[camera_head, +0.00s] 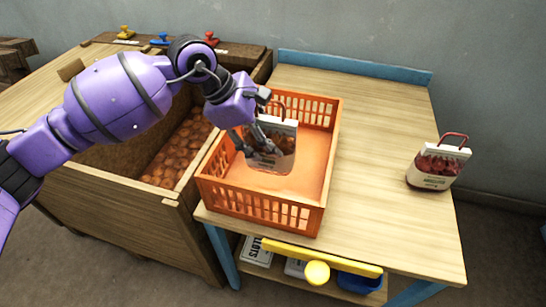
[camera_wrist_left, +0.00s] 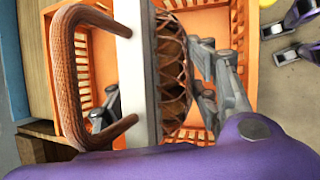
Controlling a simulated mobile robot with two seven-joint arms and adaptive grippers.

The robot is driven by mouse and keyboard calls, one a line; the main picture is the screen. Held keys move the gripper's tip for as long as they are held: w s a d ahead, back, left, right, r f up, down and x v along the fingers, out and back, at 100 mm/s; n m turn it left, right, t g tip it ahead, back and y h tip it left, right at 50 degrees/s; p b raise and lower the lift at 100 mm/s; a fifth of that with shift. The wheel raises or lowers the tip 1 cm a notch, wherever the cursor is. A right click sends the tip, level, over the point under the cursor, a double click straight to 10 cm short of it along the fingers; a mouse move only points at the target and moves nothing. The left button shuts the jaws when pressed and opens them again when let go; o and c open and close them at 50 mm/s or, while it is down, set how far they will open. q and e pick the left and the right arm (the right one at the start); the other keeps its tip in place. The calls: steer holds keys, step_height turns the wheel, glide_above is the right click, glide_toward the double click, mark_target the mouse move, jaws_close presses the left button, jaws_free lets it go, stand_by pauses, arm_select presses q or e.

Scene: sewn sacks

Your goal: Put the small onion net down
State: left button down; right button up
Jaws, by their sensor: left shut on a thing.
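The small onion net (camera_head: 272,150) has a white header band and a brown looped handle. In the head view it hangs upright inside the outline of the orange crate (camera_head: 332,150); I cannot tell whether its bottom touches the crate floor. My left gripper (camera_head: 256,146) is shut on the net from its left side. In the left wrist view the white header of the net (camera_wrist_left: 138,72) and its mesh side are close up, with gripper fingers (camera_wrist_left: 155,95) on both sides. The crate's slatted walls (camera_wrist_left: 82,65) show behind.
A red net bag (camera_head: 436,168) stands on the right of the wooden table (camera_head: 375,130). A deep wooden bin of onions (camera_head: 180,150) stands left of the crate. Wood is clear between crate and red bag. A yellow bar (camera_head: 320,257) runs below the front edge.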

mark_target(266, 164)
arm_select(q)
steer(key=f, duration=0.5)
steer(key=shift+s, duration=0.2)
step_height(266, 164, down, 3)
steer(key=shift+f+p, duration=0.1)
steer(key=shift+p, duration=0.2)
steer(key=shift+w+f, duration=0.1)
steer(key=shift+f, duration=0.2)
arm_select(e)
steer(key=shift+r, duration=0.4)
steer(key=shift+s, duration=0.1)
arm_select(q)
steer(key=c, duration=1.1)
jaws_free()
steer(key=shift+f, duration=0.2)
steer(key=o, duration=0.5)
steer(key=shift+c, duration=0.2)
arm_select(e)
steer(key=shift+s+d+f, duration=0.1)
steer(key=shift+s+f, duration=0.05)
steer(key=shift+s, duration=0.2)
